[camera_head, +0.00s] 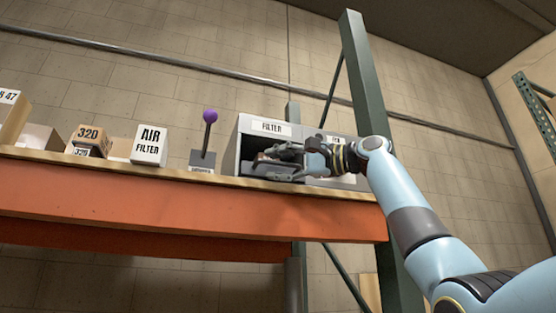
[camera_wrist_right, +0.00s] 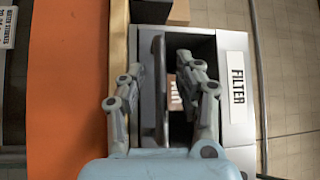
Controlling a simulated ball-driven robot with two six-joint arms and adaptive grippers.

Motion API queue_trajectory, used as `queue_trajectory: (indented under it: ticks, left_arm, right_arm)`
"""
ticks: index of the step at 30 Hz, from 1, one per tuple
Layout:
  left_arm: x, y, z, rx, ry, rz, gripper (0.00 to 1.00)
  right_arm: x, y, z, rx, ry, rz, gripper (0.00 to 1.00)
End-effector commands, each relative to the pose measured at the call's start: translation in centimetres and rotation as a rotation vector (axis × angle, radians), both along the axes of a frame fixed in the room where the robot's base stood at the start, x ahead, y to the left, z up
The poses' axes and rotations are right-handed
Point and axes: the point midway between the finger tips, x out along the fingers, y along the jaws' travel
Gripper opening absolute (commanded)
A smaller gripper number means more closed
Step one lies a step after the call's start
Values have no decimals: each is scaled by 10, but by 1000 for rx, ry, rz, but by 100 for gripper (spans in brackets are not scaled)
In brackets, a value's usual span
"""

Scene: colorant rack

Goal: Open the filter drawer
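The filter cabinet (camera_head: 245,135) stands on the shelf in the head view, with a white FILTER label (camera_head: 272,127) above a dark opening. The label also shows in the right wrist view (camera_wrist_right: 237,85). In that view a dark grey upright panel (camera_wrist_right: 158,100), which looks like the drawer front, stands beside the opening, and a reddish-brown item (camera_wrist_right: 173,93) shows inside. My right gripper (camera_head: 262,163) is at the opening; in the wrist view (camera_wrist_right: 162,65) its fingers are apart, on either side of the panel. Contact cannot be told. My left gripper is out of view.
The shelf's orange beam (camera_head: 170,200) runs below. A green post (camera_head: 362,80) rises behind my right arm.

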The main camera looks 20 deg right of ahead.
Motion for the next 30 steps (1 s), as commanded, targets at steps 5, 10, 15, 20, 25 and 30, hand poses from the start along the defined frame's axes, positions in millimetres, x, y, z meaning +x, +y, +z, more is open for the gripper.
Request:
queue_trajectory:
  ticks: [5,10,15,20,25,30]
  left_arm:
    - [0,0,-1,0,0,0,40]
    - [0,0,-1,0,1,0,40]
    - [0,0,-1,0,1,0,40]
    - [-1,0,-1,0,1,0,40]
    - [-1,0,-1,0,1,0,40]
    - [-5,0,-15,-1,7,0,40]
  right_arm:
    - [0,0,-1,0,0,0,34]
    - [0,0,-1,0,0,0,12]
    - [0,0,-1,0,1,0,0]
    - [0,0,-2,-2,3,1,0]
    - [0,0,-2,-2,3,1,0]
    - [-20,-2,-3,-3,-2,4,0]
